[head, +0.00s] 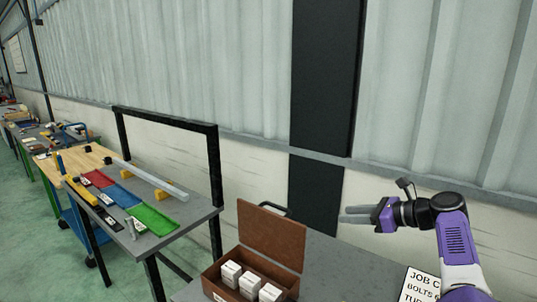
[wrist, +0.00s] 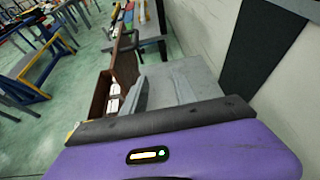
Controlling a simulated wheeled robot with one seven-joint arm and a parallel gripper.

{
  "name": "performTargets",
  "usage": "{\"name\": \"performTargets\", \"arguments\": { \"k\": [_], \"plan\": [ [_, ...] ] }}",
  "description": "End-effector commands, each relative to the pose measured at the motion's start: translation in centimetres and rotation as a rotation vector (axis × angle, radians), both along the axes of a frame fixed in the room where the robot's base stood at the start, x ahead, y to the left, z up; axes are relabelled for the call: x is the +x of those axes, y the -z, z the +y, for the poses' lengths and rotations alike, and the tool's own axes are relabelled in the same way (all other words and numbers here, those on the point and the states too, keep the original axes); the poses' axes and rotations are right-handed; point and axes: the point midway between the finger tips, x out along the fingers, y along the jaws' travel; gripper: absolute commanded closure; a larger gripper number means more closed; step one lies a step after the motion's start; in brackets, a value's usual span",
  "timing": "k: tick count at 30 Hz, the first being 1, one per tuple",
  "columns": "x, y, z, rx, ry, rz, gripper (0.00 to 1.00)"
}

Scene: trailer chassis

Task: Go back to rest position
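My gripper (head: 344,214) is held in the air at the right of the head view, with its fingers pointing left. Its two grey fingers look apart, with nothing visible between them. In the wrist view the purple gripper body (wrist: 170,155) fills the bottom, and the fingers stretch out over the grey tabletop. The gripper is above and to the right of an open brown wooden box (head: 272,236) and touches nothing that I can see.
The box holds several white blocks (head: 249,285). A sheet with printed text (head: 418,285) lies on the grey table (head: 345,262). A corrugated wall (head: 240,70) stands behind. Another bench with coloured trays (head: 153,219) is at the left, with green floor (head: 40,265) beside it.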

Motion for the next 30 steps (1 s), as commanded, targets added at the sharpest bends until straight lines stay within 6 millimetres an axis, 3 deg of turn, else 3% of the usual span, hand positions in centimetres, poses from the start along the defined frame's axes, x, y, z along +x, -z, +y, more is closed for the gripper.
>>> {"name": "performTargets", "arguments": {
  "k": [5, 8, 16, 20, 24, 30],
  "plan": [
    [2.3, -2.0, -3.1, -0.161, 0.064, -0.176, 0.66],
    [3.2, -2.1, -5.5, -0.288, 0.111, -0.276, 0.66],
    [2.7, 1.8, -12.2, -0.726, 0.215, -0.487, 0.66],
    [0.6, 4.9, -15.0, -0.978, 0.235, -0.563, 0.66],
    [-3.2, 8.5, -17.2, -1.285, 0.218, -0.633, 0.66],
    [-9.9, 12.1, -17.8, -1.679, 0.138, -0.713, 0.66]
  ]
}}
